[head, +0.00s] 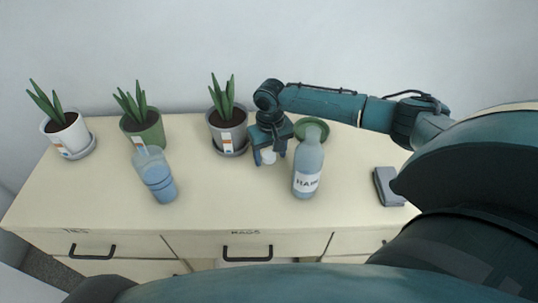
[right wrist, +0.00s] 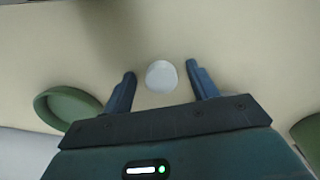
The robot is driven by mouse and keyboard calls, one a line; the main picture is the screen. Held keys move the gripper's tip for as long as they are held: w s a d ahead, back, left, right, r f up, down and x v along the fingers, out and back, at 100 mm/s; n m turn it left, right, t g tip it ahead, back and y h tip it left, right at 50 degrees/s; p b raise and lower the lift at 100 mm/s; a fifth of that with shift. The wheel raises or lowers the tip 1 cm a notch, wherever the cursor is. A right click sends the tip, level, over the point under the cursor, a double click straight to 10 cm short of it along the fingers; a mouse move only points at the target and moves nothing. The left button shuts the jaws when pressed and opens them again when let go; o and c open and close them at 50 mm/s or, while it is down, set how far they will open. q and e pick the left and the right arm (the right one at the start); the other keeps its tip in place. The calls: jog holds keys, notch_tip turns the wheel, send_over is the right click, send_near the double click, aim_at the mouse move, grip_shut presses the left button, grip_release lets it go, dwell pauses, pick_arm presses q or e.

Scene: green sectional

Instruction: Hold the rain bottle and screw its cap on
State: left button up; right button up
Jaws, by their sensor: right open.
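A pale blue-grey bottle (head: 308,168) with a white label stands upright on the cabinet top; its lettering is hard to read, perhaps "RAIN" or "HARD". I cannot tell whether its neck is bare. A small white round cap (head: 268,156) lies on the top left of the bottle; it also shows in the right wrist view (right wrist: 161,76). My right gripper (head: 269,152) is open, pointing down over the cap. In the right wrist view its fingers (right wrist: 160,72) stand on either side of the cap, apart from it. My left gripper is not in view.
Three potted plants (head: 66,135) (head: 142,126) (head: 228,130) line the back. A green dish (head: 322,127) lies behind the labelled bottle. A grey box (head: 387,186) lies at right. The cabinet's front middle (head: 225,200) is clear.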

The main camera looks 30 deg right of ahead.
aim_at(270, 156)
jog(key=c, duration=1.1)
jog(key=shift+o, duration=0.2)
notch_tip(270, 156, up, 10)
dwell(0.3)
